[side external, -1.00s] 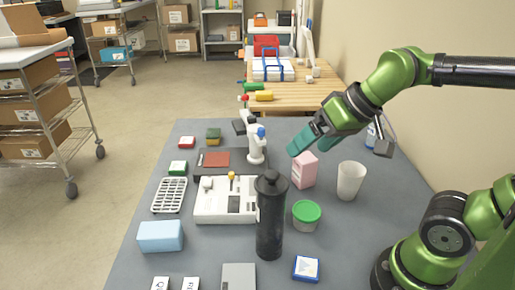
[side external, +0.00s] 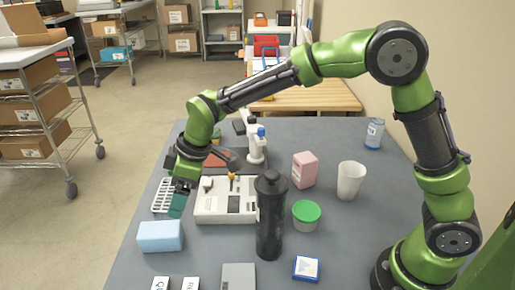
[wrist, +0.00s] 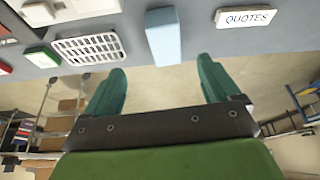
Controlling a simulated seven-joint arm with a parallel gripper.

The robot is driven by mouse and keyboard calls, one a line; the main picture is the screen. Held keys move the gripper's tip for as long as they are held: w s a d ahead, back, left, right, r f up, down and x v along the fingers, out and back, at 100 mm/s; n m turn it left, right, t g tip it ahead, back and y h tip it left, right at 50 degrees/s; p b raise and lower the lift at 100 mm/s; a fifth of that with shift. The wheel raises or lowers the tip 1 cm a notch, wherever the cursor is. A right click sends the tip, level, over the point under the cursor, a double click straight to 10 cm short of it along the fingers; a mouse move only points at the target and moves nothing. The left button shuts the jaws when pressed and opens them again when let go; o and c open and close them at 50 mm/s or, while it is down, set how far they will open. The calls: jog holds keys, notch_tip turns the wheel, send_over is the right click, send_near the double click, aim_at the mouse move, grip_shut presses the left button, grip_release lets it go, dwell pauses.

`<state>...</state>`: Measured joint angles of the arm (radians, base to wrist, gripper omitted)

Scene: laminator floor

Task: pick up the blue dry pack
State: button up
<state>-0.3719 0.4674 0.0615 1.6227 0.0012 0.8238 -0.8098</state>
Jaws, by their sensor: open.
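Two blue items could be the dry pack, and I cannot tell which is. A light blue block (side external: 160,236) lies at the table's left front; it also shows in the wrist view (wrist: 166,38), at the top, ahead of the fingers. A small flat blue pack with a white label (side external: 306,268) lies at the front, right of the black bottle. My gripper (side external: 178,205) is open and empty above the table's left side, just behind and above the light blue block. In the wrist view, its teal fingers (wrist: 162,68) are spread with nothing between them.
A white slotted rack (side external: 163,195) and a white device (side external: 226,200) are close to my gripper. A tall black bottle (side external: 270,225), a green-lidded tub (side external: 306,216), a pink carton (side external: 304,170) and a white cup (side external: 350,180) stand farther right. A "QUOTES" sign (wrist: 248,17) is near the block.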

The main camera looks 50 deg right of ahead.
aim_at(168, 228)
jog(key=x, duration=0.8)
jog(key=shift+a+f, duration=0.15)
jog(key=shift+f, duration=0.15)
jog(key=shift+s+a+x, duration=0.1)
jog(key=shift+x, duration=1.2)
jog(key=shift+s+a+x, duration=0.15)
jog(key=shift+x, duration=1.2)
jog(key=c, duration=1.2)
